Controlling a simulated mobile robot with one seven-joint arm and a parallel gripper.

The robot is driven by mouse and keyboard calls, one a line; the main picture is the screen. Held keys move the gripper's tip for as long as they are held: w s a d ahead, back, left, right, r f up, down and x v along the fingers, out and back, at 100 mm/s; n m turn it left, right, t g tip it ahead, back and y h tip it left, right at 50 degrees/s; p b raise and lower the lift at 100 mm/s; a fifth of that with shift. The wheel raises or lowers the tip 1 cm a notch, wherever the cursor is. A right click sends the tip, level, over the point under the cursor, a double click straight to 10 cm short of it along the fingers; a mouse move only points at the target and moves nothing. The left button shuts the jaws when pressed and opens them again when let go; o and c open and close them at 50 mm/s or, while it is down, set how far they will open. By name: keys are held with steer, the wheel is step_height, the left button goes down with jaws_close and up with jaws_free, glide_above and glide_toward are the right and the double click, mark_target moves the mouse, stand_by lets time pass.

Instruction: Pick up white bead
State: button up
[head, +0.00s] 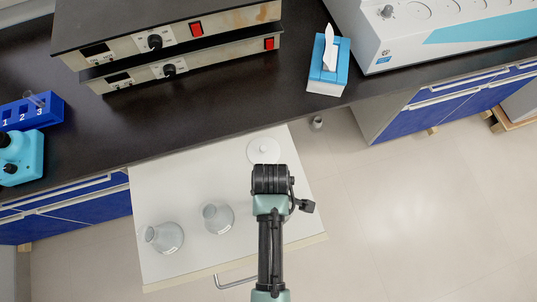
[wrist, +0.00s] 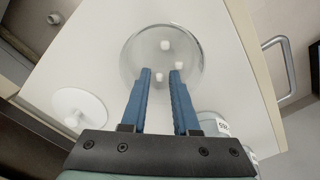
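Small white beads show in a clear round glass dish (wrist: 128,58) in the wrist view. One white bead (wrist: 165,45) lies beyond the fingertips, a second white bead (wrist: 179,66) is by the right fingertip, and a third small pale bead (wrist: 159,77) shows between the fingers. My gripper (wrist: 161,72) is open, its two blue fingers apart over the near part of the dish. I cannot tell whether they touch any bead. In the head view my arm hides the fingers, the dish and the beads.
A white round lid with a knob (head: 263,151) lies on the white pull-out surface (head: 165,190); it also shows in the wrist view (wrist: 80,110). Two glass flasks (head: 164,238) (head: 217,217) stand left of my arm. The dark counter (head: 200,120) edges the surface behind.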

jaws_close()
